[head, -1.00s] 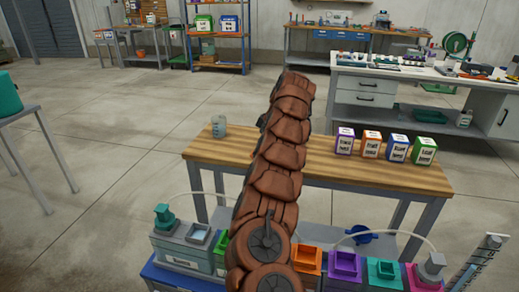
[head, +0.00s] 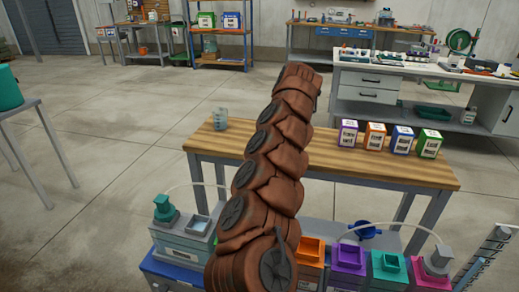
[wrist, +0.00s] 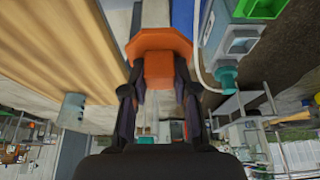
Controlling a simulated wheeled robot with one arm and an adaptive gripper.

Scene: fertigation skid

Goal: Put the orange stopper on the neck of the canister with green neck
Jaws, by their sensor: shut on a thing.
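The orange stopper (wrist: 160,48), with a wide flange and a narrower square block, is held between the two dark fingers of my gripper (wrist: 159,82) in the wrist view. My gripper is shut on it, and the stopper is in the air. The canister with green neck shows only by its green square neck (wrist: 262,8) at the top right of the wrist view, apart from the stopper.
The canister row includes an orange neck (head: 311,248), a purple neck (head: 348,257) and a teal neck (head: 389,264). A teal pump fitting (head: 164,208) with a thin hose stands at its left end. Behind is a wooden bench (head: 400,172) with a beaker (head: 220,119) and several labelled boxes.

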